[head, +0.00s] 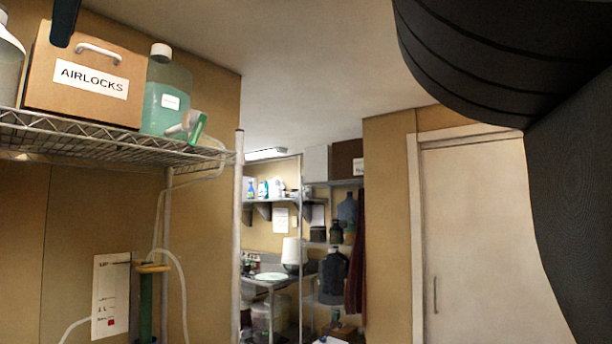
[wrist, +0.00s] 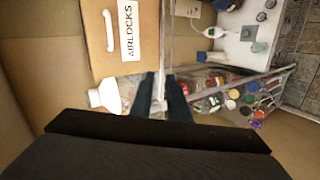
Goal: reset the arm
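My gripper (wrist: 160,80) shows in the wrist view as two dark blue fingers with a narrow gap between them. A pale strip shows in the gap and looks like part of the shelf behind; I see nothing clearly held. In the head view one dark blue fingertip hangs into the top left corner, in front of the brown AIRLOCKS box (head: 85,75). In the wrist view the box (wrist: 115,40) lies above and left of the fingers. The rest of the gripper is outside the head view.
A wire shelf (head: 100,130) carries the box, a bottle of green liquid (head: 165,95) and a white jug (head: 10,60). A small green and white item (head: 190,127) lies at its right end. A white door (head: 480,240) stands right.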

